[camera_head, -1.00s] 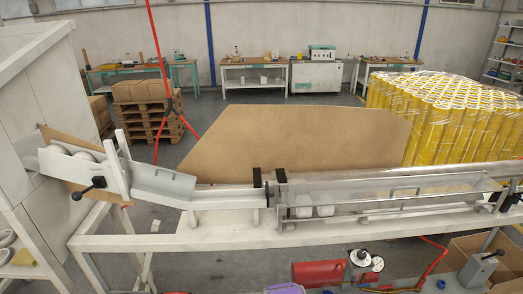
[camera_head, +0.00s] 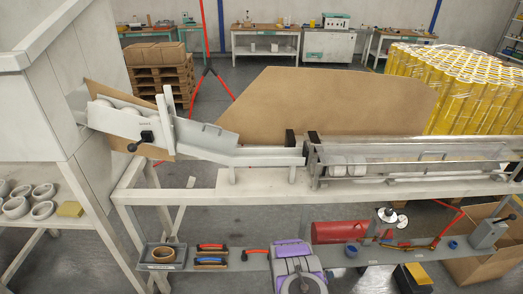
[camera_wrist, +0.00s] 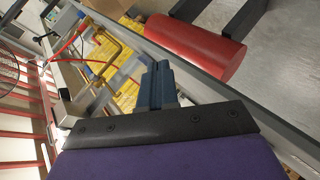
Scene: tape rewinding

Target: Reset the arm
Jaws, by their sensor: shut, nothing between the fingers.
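My arm is folded low, with its purple and grey part (camera_head: 298,265) at the bottom middle of the head view. In the wrist view, my gripper's dark blue fingers (camera_wrist: 160,85) are together with nothing between them. The wrist view is tilted sideways, and a red cylinder (camera_wrist: 200,47) lies beyond the fingers, apart from them. The fingertips cannot be made out in the head view.
A white bench (camera_head: 210,196) carries a chute (camera_head: 260,157) and a clear-covered trough (camera_head: 410,153). Below it, a shelf holds a grey tray with a tape roll (camera_head: 163,255), tools and the red cylinder (camera_head: 338,231). White rolls (camera_head: 42,210) stand left. A cardboard box (camera_head: 480,262) stands right.

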